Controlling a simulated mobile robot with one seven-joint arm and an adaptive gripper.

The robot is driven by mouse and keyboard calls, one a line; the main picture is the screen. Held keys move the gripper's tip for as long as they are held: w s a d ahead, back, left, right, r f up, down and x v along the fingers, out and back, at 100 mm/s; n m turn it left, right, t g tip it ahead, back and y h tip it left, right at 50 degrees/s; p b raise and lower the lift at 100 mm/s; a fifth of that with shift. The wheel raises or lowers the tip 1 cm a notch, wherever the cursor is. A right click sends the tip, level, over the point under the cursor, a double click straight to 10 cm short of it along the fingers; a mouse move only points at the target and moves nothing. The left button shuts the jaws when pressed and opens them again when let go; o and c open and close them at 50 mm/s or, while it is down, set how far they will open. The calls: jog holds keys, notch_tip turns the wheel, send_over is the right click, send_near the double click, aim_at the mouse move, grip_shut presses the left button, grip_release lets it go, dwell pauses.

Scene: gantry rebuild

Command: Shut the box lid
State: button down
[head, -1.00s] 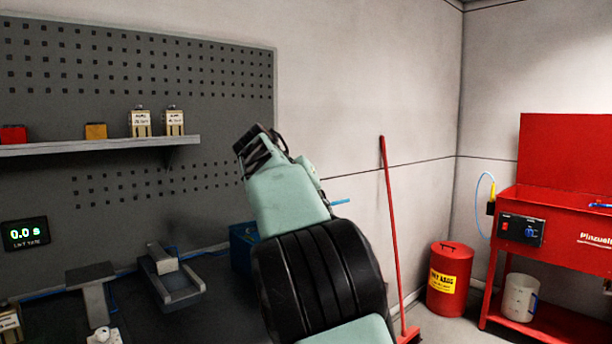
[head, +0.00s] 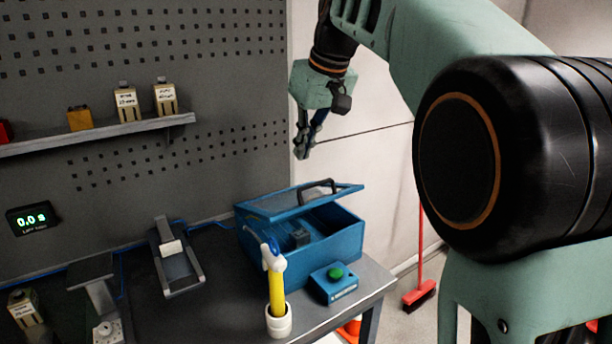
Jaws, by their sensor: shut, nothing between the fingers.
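A blue box (head: 337,244) stands on the dark bench near its right end, in the head view. Its lid (head: 290,203), with a grey panel and a dark handle (head: 317,190), is hinged part way open and tilted over the box. Dark contents show inside through the front gap. My gripper (head: 302,152) is shut and empty, pointing down in the air above the box, apart from the lid. My arm reaches in from the right side of the picture.
A white holder (head: 279,320) with a yellow-handled tool (head: 277,288) stands in front of the box, beside a blue button box (head: 333,285) with a green button. A grey fixture (head: 178,262) is to the left. A shelf (head: 100,135) crosses the pegboard behind.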

send_over(296, 210)
jog(key=f, duration=0.9)
jog(key=shift+w+a+b, duration=0.3)
jog(key=shift+a+b, duration=0.05)
jog(key=shift+s+d+f, duration=0.1)
jog(key=shift+s+f, duration=0.05)
jog(key=shift+f, duration=0.4)
jog(key=shift+s+d+f, duration=0.1)
jog(key=shift+f, duration=0.4)
jog(key=shift+s+d+f, duration=0.1)
jog(key=shift+s+f, duration=0.05)
jog(key=shift+f, duration=0.25)
jog(key=shift+s+d+f, duration=0.1)
jog(key=shift+s+f, duration=0.05)
jog(key=shift+f, duration=0.25)
jog(key=shift+b, duration=0.3)
jog(key=f+b, duration=0.1)
jog(key=b, duration=0.1)
jog(key=shift+s+d+f+b, duration=0.15)
jog(key=shift+d+f+b, duration=0.05)
jog(key=shift+f+b, duration=0.2)
notch_tip(296, 210, down, 9)
jog(key=s+d+t+y+b, duration=0.1)
jog(key=s+t+b, duration=0.1)
jog(key=b, duration=1.2)
jog(key=shift+s+d+r+y+b, duration=0.15)
jog(key=shift+d+r+y+b, duration=0.05)
jog(key=shift+y+b, duration=0.2)
